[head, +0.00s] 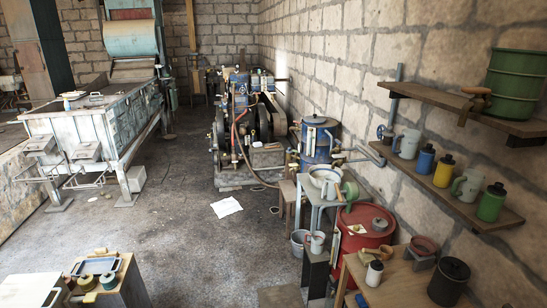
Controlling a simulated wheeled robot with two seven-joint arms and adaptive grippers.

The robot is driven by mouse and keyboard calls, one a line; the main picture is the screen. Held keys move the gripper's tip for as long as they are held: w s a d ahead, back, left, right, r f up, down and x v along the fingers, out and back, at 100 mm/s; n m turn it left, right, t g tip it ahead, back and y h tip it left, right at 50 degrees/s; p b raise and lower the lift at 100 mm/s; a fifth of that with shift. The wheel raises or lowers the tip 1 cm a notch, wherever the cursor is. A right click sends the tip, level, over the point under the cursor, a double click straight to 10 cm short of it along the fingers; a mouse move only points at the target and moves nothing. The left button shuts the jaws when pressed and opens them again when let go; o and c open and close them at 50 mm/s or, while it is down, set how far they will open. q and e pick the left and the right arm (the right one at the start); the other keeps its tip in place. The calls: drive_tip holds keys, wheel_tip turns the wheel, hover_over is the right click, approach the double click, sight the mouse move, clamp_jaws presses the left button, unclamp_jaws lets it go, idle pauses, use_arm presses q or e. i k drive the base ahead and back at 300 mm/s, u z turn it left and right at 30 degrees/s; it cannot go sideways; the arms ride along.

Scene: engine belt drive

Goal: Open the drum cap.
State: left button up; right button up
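A red drum (358,243) stands upright on the floor at the lower right, between a narrow grey stand and a wooden bench. A round grey cap (380,224) sits on its top, and from here it looks seated. A small pale label shows on the drum's top left of the cap. The drum's lower part is partly hidden by the bench and stand. A green drum (517,82) rests on the upper wall shelf. Neither of my grippers shows in this view.
A wooden bench (405,283) with a black canister (448,281) stands close in front of the red drum. The grey stand (318,192) holds a pan. Shelves (480,210) with cans jut from the right wall. The middle floor is mostly clear, with a paper sheet (226,207).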

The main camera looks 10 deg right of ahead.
sight(378, 221)
drive_tip(key=i, duration=3.05)
drive_tip(key=z, duration=1.9)
